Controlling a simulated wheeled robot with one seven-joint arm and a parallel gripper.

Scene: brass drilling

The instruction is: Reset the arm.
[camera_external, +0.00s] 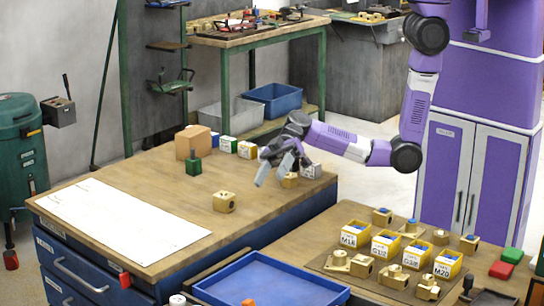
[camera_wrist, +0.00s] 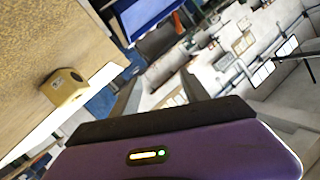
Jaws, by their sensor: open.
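My gripper (camera_external: 273,172) is open, with its two grey fingers apart and pointing down over the right end of the wooden bench (camera_external: 160,178). Nothing shows between the fingers. My arm reaches left from the purple column at right. A brass block (camera_external: 290,180) stands on the bench just right of and behind the fingers; I cannot tell whether they touch it. Another brass block (camera_external: 224,202) stands nearer the bench's front edge, apart from the gripper. In the wrist view, one brass block (camera_wrist: 65,88) with a hole sits near a bench edge, left of my purple hand.
A white sheet (camera_external: 122,219) covers the bench's left. A blue tray (camera_external: 230,291) and yellow boxes (camera_external: 386,244) with brass parts occupy the front bench.

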